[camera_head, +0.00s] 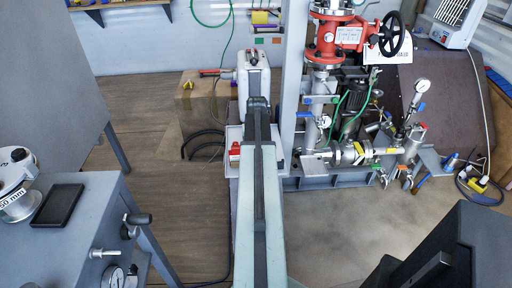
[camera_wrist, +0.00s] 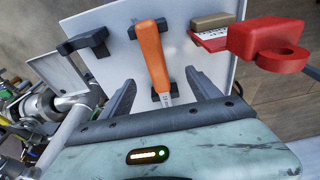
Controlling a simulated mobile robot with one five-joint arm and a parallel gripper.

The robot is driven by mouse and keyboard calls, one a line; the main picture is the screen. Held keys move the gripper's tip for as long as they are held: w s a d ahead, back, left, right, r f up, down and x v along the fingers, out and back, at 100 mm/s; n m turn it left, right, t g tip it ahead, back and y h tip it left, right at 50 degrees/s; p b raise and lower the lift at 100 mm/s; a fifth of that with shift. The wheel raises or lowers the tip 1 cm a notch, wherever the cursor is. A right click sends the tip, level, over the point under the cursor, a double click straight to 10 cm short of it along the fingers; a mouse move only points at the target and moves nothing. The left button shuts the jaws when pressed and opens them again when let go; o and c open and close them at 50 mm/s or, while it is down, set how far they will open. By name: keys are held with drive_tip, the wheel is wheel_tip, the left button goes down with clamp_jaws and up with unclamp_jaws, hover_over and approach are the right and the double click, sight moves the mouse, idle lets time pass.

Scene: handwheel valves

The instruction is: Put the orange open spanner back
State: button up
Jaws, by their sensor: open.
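The orange open spanner (camera_wrist: 152,55) lies along a white board (camera_wrist: 112,68) in the wrist view. Its orange handle passes a dark bracket near the top. Its metal end meets another dark bracket (camera_wrist: 156,97) lower down, close to my gripper. My gripper (camera_wrist: 160,80) is open, with one dark finger on each side of the spanner and visible space between. Neither finger appears to touch it. The far metal end is partly hidden by my gripper body. In the head view my arm covers the spanner.
A red block with a ring (camera_wrist: 272,42) and a tan-topped red and white item (camera_wrist: 210,30) sit right of the spanner. An empty dark bracket (camera_wrist: 82,42) is at left. The red valve (camera_head: 340,38) and pipework stand right of my arm; a grey bench (camera_head: 70,235) stands left.

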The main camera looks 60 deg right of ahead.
drive_tip(key=shift+s+a+r+p, duration=0.1)
drive_tip(key=shift+a+r+p, duration=0.05)
drive_tip(key=shift+r+p, duration=0.85)
drive_tip(key=shift+s+a+r+p, duration=0.15)
drive_tip(key=shift+a+r+p, duration=0.05)
drive_tip(key=shift+r+p, duration=0.75)
drive_tip(key=shift+s+a+r+p, duration=0.1)
drive_tip(key=shift+a+r+p, duration=0.05)
drive_tip(key=shift+r+p, duration=0.85)
wheel_tip(320, 180, up, 8)
drive_tip(key=a+p, duration=0.1)
drive_tip(key=p, duration=0.6)
drive_tip(key=shift+s+f+p, duration=0.15)
drive_tip(key=shift+s+p, duration=0.2)
drive_tip(key=shift+s, duration=0.1)
drive_tip(key=shift+a, duration=0.1)
